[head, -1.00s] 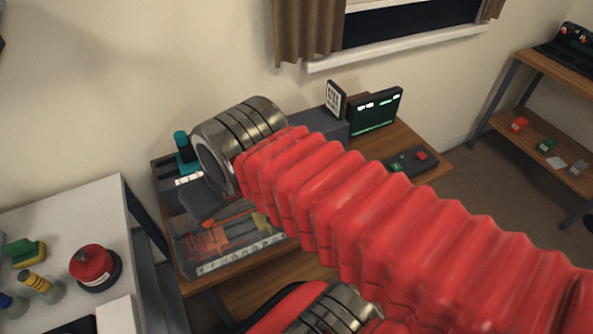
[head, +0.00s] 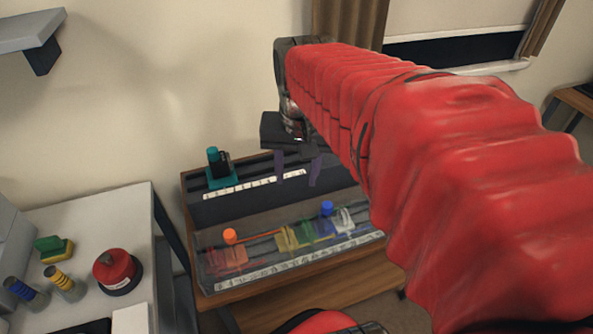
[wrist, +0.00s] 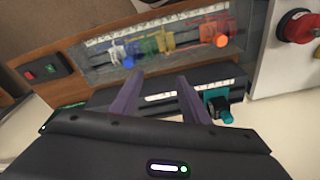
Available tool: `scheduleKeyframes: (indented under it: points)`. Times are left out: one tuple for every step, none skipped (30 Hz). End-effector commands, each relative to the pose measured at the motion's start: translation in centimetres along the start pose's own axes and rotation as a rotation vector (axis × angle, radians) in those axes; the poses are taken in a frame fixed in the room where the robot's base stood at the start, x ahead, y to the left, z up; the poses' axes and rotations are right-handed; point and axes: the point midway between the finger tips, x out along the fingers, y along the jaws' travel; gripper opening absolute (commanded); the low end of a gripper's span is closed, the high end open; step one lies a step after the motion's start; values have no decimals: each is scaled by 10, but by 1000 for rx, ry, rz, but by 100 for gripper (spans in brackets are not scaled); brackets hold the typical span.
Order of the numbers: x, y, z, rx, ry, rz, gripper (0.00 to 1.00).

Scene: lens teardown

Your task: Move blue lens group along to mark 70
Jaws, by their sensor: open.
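The blue lens group is a blue carriage (head: 318,230) in the clear-fronted rail box (head: 215,240), right of the green one. A blue knob (head: 327,208) stands above it; the knob also shows in the wrist view (wrist: 128,63). A white number strip (head: 300,262) runs along the box's front edge; its marks are too small to read. My gripper (head: 298,170) is open and empty above the back of the bench, behind and above the box. In the wrist view its two purple fingers (wrist: 160,78) are well apart with nothing between them.
An orange knob (head: 229,235) and yellow, green and white carriages share the rail box. A teal and black fitting (head: 220,170) stands on the rear rail block, left of my gripper.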

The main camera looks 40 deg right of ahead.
Motion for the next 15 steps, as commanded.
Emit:
scheduleKeyframes:
  points:
    - [3,12,-11,63,-27,15,42]
    - [5,18,-16,99,-42,23,42]
    - [7,27,-23,146,-61,33,42]
    - [8,33,-28,179,-76,41,42]
    - [10,40,-32,212,-88,47,42]
    - [11,48,-37,252,-104,56,42]
    - [13,53,-40,279,-117,61,42]
    - [14,58,-44,303,-125,66,42]
    - [16,63,-47,331,-137,72,42]
    - [16,67,-49,349,-144,75,42]
    - [17,70,-50,362,-150,78,42]
    - [17,73,-52,375,-155,81,42]
    - [18,74,-53,383,-158,82,42]
    - [18,75,-53,389,-160,83,42]
    - [18,76,-54,393,-161,84,42]
